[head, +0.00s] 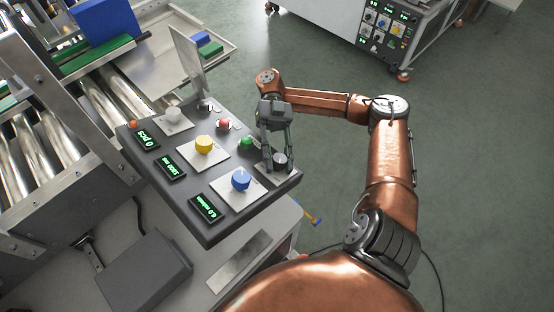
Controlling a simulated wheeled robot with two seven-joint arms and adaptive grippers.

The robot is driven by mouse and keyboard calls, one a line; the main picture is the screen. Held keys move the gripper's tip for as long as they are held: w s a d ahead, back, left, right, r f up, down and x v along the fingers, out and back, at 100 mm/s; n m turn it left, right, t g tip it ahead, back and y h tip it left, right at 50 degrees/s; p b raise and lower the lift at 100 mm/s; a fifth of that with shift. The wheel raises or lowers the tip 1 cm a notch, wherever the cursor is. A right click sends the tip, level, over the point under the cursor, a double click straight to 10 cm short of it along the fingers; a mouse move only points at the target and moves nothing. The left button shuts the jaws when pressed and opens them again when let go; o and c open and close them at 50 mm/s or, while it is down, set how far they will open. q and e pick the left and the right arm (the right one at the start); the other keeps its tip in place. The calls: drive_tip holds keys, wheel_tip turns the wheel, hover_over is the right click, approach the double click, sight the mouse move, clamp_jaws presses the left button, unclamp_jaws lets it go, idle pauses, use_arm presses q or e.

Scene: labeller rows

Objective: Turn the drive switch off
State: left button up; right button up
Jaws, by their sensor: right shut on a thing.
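The control panel (183,184) is a dark tilted box on the labeller, left of centre in the head view. My right gripper (279,160) reaches down over the panel's right corner. My left gripper is not in view.
The panel also carries a yellow knob (204,145), a blue knob (240,180), a white knob (173,114), a red button (223,125), a green button (246,142) and green-lit displays (206,207). Metal rollers (113,110) lie left. A second machine (385,25) stands behind. Floor on the right is clear.

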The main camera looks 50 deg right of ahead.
sight(279, 158)
idle(0.3)
drive_tip(key=o, duration=1.2)
drive_tip(key=shift+r, duration=0.1)
wheel_tip(279, 158, up, 10)
drive_tip(key=shift+f, duration=0.1)
